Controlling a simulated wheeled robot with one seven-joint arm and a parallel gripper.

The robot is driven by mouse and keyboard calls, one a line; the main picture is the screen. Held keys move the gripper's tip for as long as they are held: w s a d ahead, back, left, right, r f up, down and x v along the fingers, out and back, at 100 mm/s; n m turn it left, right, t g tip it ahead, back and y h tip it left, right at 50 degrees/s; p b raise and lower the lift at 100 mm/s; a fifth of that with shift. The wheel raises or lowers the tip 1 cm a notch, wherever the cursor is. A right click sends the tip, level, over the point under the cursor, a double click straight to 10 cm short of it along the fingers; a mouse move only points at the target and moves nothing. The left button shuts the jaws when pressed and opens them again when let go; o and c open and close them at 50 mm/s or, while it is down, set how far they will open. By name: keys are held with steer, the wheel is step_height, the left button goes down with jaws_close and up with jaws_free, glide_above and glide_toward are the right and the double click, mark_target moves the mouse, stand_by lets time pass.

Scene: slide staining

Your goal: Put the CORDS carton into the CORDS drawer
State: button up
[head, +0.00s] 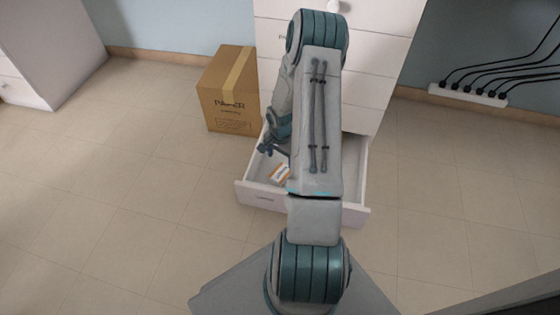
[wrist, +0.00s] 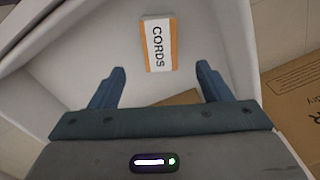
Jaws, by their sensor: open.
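The CORDS carton (wrist: 159,45) is a small white and orange box lettered CORDS. It lies on the floor of the open bottom drawer (head: 265,199). In the head view the carton (head: 280,174) shows at the left part of the drawer, partly beside my arm. My gripper (wrist: 162,80) is open and empty, its two fingers apart, with the carton ahead of and between the fingertips in the picture. In the head view my gripper (head: 268,150) is over the drawer's left side. The label on the drawer front is too small to read.
A brown cardboard box lettered PAPER (head: 231,95) stands close to the drawer's left side. The white drawer cabinet (head: 375,62) rises behind the drawer. A power strip with several black cords (head: 467,95) lies along the right wall. The floor at left is clear.

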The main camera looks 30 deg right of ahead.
steer(key=s+a+r+n+h, duration=0.15)
steer(key=a+r+n, duration=0.35)
steer(key=r, duration=0.7)
steer(key=s+a+r+n, duration=0.2)
steer(key=a+r, duration=0.4)
steer(key=r, duration=0.5)
steer(key=s+a+r+n+t+y, duration=0.1)
steer(key=s+a+r+n, duration=0.6)
steer(key=s+a+r, duration=0.4)
steer(key=s+a, duration=0.1)
steer(key=s, duration=0.1)
steer(key=shift+s, duration=0.4)
steer(key=shift+y, duration=0.25)
